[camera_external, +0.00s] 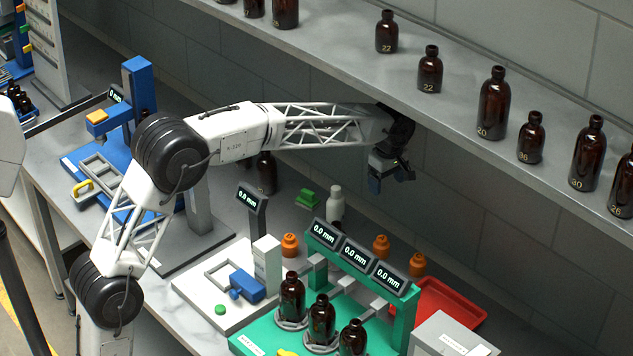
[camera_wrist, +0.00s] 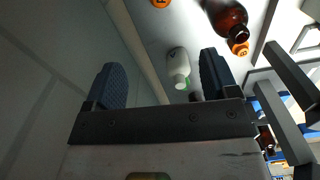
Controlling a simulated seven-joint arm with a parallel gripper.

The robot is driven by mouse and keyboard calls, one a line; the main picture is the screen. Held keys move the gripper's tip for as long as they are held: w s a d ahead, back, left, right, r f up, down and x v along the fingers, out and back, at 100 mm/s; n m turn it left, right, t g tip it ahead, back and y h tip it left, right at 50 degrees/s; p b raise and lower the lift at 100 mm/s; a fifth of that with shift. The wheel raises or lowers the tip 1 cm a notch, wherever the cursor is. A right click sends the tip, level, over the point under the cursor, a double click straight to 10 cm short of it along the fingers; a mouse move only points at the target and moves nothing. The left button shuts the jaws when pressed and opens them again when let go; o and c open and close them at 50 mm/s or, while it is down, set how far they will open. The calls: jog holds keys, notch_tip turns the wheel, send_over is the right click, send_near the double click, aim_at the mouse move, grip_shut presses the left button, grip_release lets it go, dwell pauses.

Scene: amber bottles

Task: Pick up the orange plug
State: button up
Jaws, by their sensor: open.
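Three orange plug-like pieces stand on the bench in the external view: one left of the green gauge stand (camera_external: 290,246), one behind it (camera_external: 381,248) and one at its right end (camera_external: 417,265). I cannot tell which is the plug named. In the wrist view, one orange piece (camera_wrist: 160,3) is cut off at the top edge, and another (camera_wrist: 239,49) shows beside an amber bottle (camera_wrist: 228,18). My gripper (camera_external: 389,182) hangs above the bench near the back wall, apart from all of them. Its two dark fingers (camera_wrist: 161,72) are spread with nothing held.
A white bottle (camera_external: 336,206) and a green piece (camera_external: 307,198) stand below and left of my gripper. The shelf (camera_external: 455,115) with amber bottles is close above my arm. The green gauge stand (camera_external: 402,320), amber bottles (camera_external: 321,322) and red tray (camera_external: 452,304) crowd the front.

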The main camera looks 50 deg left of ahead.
send_over(382, 238)
notch_tip(382, 238, down, 15)
jog(key=shift+w, duration=0.1)
jog(key=shift+f, duration=0.1)
jog(key=shift+f, duration=1.2)
jog(key=shift+f, duration=0.15)
jog(key=shift+f, duration=2.45)
jog(key=shift+c, duration=0.5)
jog(key=c, duration=0.9)
jog(key=shift+r, duration=0.2)
